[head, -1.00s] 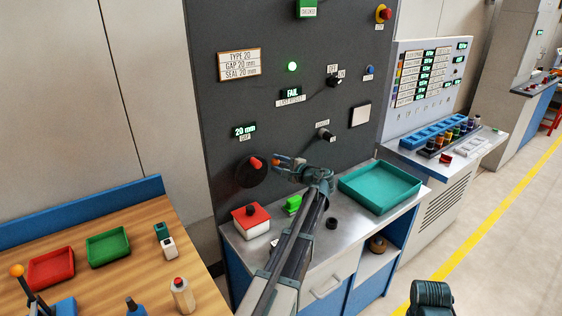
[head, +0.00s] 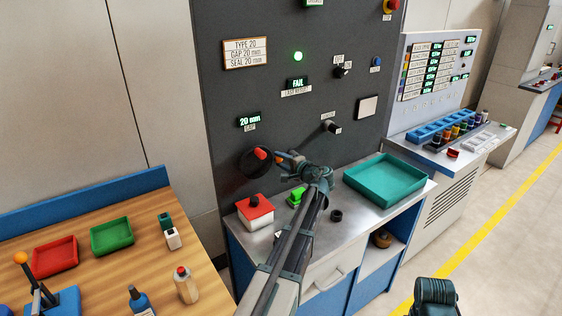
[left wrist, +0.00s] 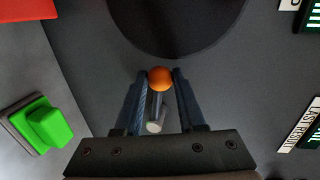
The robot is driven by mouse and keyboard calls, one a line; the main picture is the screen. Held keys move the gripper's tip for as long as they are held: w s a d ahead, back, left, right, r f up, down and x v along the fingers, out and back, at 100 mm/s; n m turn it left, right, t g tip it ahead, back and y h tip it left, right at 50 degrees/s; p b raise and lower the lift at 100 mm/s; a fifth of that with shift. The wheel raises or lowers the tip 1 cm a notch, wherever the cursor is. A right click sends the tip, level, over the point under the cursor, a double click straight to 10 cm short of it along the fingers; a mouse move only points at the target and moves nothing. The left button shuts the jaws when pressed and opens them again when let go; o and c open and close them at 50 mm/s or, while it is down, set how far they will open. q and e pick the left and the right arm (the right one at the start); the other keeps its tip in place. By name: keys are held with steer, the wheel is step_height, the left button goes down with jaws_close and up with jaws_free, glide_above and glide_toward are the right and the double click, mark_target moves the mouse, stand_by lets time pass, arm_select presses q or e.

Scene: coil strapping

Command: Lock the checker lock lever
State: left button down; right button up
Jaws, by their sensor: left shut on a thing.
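The lock lever, a thin grey rod with an orange ball end (left wrist: 160,78), lies between the fingers of my left gripper (left wrist: 158,100) in the left wrist view. The fingers are shut on it. In the head view my left gripper (head: 282,159) is at the dark checker panel (head: 225,110), just right of a round black dial (head: 257,171) with a red handle (head: 260,153). The dial's dark disc also shows at the top of the left wrist view (left wrist: 178,22). The gripper's fingers hide part of the lever. My right gripper's fingers do not show.
Below the panel, the bench holds a red-topped white box (head: 256,213), a green block (head: 297,196) and a teal tray (head: 384,178). Other knobs (head: 330,126) stick out of the panel to the right. A wooden table (head: 158,262) stands at the left.

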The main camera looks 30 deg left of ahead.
arm_select(q)
steer(key=shift+f, duration=0.1)
steer(key=c, duration=0.5)
jaws_free()
steer(key=p+v, duration=0.2)
steer(key=v, duration=1.2)
steer(key=shift+p, duration=0.35)
steer(key=s+d+f+g+h, duration=0.2)
steer(key=s+d+f+h, duration=0.2)
steer(key=s+d, duration=0.4)
steer(key=s+d+f+g+h, duration=0.2)
steer(key=s+d+f+h, duration=0.3)
steer(key=d, duration=0.9)
steer(key=s+d+f+g+h, duration=0.1)
steer(key=s+d+f+h, duration=0.3)
steer(key=s+d+f, duration=0.4)
steer(key=s+d, duration=0.2)
steer(key=s, duration=0.2)
steer(key=shift+s+d+f+g+h, duration=0.25)
steer(key=shift+s+d+g+h, duration=0.05)
steer(key=shift+s+d+g, duration=0.1)
